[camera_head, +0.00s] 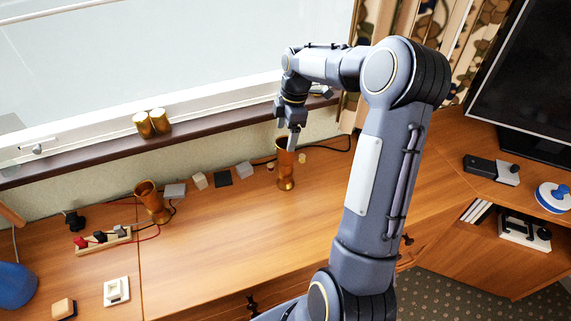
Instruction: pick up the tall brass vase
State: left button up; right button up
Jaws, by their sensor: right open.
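A tall brass vase (286,174) stands upright on the wooden cabinet top near the wall. A second brass vase (155,206), which has a wider mouth, stands further left. My right gripper (292,143) points down at the mouth of the tall vase, and its fingers are open. One finger overlaps the vase's rim; whether it is inside, in front of or touching the rim cannot be told. The upper part of the vase is partly hidden by the gripper. My left gripper is not in view.
Small grey, white and black blocks (223,179) lie between the vases. Two brass cylinders (160,121) stand on the window sill. A power strip (103,240) with cables lies at left. A black cable (330,149) runs behind the tall vase. The cabinet's middle is clear.

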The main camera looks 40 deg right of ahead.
aim_at(284, 152)
jog(key=shift+w+d+f+n, duration=0.25)
jog(key=shift+w+d+f, duration=0.1)
jog(key=shift+f, duration=0.2)
jog(key=shift+w+d+f+n, duration=0.25)
jog(key=shift+d+f, duration=0.1)
jog(key=shift+f, duration=0.15)
jog(key=f, duration=0.2)
jog(key=a+f+p, duration=0.1)
jog(key=f, duration=0.2)
jog(key=f+p, duration=0.1)
jog(key=f, duration=0.1)
jog(key=shift+s+a+f, duration=0.1)
jog(key=shift+a+f, duration=0.05)
jog(key=shift+f, duration=0.05)
grip_shut()
jog(key=shift+r, duration=0.15)
